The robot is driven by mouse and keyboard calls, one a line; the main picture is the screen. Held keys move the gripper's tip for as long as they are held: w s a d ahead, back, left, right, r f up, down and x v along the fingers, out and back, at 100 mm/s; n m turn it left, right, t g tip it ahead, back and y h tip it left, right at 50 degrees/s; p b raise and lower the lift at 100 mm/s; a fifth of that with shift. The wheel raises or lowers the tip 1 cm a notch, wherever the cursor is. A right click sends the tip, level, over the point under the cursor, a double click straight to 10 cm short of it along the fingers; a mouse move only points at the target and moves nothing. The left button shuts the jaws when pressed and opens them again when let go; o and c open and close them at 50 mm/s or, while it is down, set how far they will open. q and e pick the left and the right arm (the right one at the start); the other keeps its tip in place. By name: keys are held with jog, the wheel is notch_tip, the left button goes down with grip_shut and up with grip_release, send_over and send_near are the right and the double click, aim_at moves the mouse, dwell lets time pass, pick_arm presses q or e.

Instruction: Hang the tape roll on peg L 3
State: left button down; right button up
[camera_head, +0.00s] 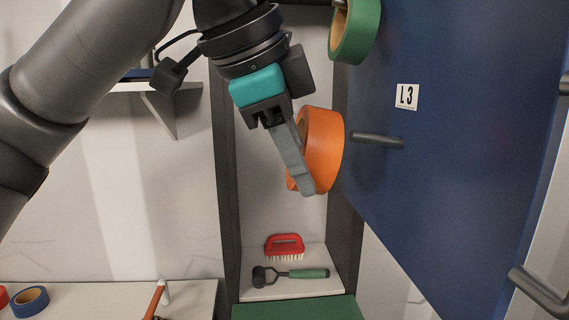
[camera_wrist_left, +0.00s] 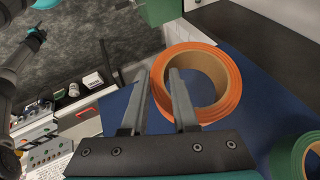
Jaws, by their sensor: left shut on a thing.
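An orange tape roll (camera_head: 325,150) hangs in my left gripper (camera_head: 300,182) beside the blue board. In the left wrist view the fingers (camera_wrist_left: 158,82) straddle the wall of the roll (camera_wrist_left: 229,85), one inside its hole and one outside. The grey peg (camera_head: 378,140) sticks out from the board below and left of the L 3 label (camera_head: 406,97). In the head view the roll is just left of the peg's free end. A small gap shows between them, and the peg appears outside the roll. My right gripper is not in view.
A green tape roll (camera_head: 361,30) hangs above, near the board's (camera_head: 450,180) top left. A red brush (camera_head: 285,245) and a green-handled tool (camera_head: 304,274) lie on a shelf below. A blue roll (camera_head: 31,301) lies at lower left.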

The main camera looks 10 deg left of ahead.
pick_arm(q)
jog(key=shift+w+d+f, duration=0.1)
jog(key=shift+w+d, duration=0.15)
jog(key=shift+d, duration=0.55)
jog(key=d, duration=0.1)
jog(key=w+d, duration=0.1)
jog(key=d, duration=0.1)
jog(key=d+f, duration=0.1)
jog(key=d, duration=0.1)
jog(key=shift+w+d, duration=0.25)
jog(key=shift+w, duration=0.15)
jog(key=shift+f, duration=0.1)
jog(key=c, duration=0.6)
grip_release()
